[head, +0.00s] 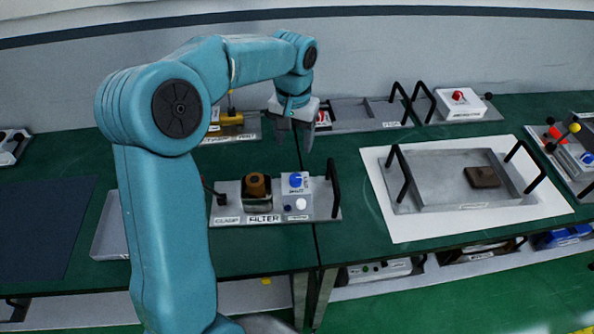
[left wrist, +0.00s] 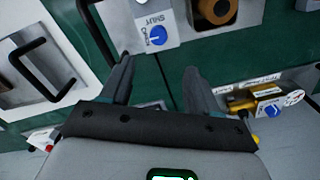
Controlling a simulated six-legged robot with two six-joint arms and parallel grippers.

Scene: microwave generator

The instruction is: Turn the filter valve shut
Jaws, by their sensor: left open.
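The filter unit (head: 262,217) is a grey base on the green table, with a brown coil, a label reading FILTER and a white box. A blue round valve knob (head: 295,180) is on the box; it also shows in the left wrist view (left wrist: 157,35), beside a label reading SHUT. The knob's exact setting is too small to tell. My left gripper (head: 294,140) is open and empty, fingers pointing down, above and behind the filter unit. In the left wrist view my gripper (left wrist: 157,72) has its fingers apart, with the blue knob beyond them. My right gripper is not in view.
A black handle (head: 333,188) stands right of the knob, and a clamp lever (head: 210,193) stands at the unit's left. A yellow fixture (head: 230,119) and a grey tray (head: 365,113) stand behind. A handled tray (head: 440,175) lies to the right.

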